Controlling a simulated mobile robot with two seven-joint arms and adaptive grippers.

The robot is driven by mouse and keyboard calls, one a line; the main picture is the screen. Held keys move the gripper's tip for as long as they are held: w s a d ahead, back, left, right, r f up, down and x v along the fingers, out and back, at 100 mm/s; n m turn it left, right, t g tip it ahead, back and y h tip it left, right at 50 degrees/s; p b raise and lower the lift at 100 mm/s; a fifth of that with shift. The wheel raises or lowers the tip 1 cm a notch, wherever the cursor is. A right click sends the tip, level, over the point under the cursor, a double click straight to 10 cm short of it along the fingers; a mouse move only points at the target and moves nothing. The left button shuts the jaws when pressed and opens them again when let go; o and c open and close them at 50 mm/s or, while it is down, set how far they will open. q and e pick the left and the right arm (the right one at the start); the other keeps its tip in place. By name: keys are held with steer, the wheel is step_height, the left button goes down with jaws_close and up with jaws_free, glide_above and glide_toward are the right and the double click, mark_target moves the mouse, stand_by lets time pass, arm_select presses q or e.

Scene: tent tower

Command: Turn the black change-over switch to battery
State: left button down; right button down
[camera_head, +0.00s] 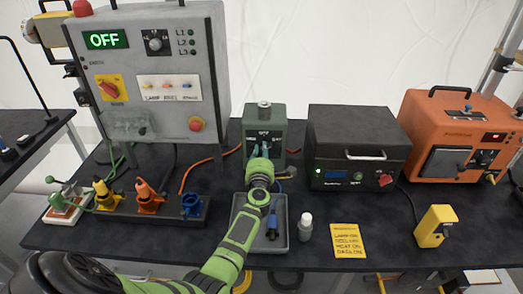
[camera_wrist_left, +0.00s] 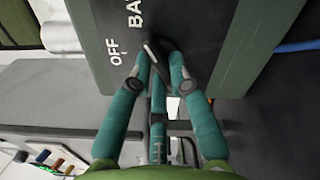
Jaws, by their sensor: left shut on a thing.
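The black change-over switch is a small lever with a pale tip (camera_wrist_left: 151,49) on the front of a dark green box (camera_head: 264,113). The box stands in the middle of the table in the head view. My left gripper (camera_head: 262,148) reaches up to the box front, and its teal fingers are shut on the switch in the wrist view (camera_wrist_left: 160,62). White lettering beside the switch reads OFF and BA, the rest cut off. The pale tip points up and left, near these labels; its exact setting I cannot tell. My right gripper is not in view.
A grey cabinet (camera_head: 150,65) showing OFF stands left, with coloured plugs on a black strip (camera_head: 125,205) before it. A black unit (camera_head: 357,140) and an orange unit (camera_head: 455,130) stand right.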

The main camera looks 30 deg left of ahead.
arm_select(q)
steer(key=shift+r, duration=0.15)
steer(key=c, duration=1.1)
jaws_free()
steer(key=shift+c, duration=0.2)
steer(key=shift+w, duration=0.1)
steer(key=shift+f, duration=0.2)
steer(key=v, duration=0.7)
steer(key=shift+d, duration=0.15)
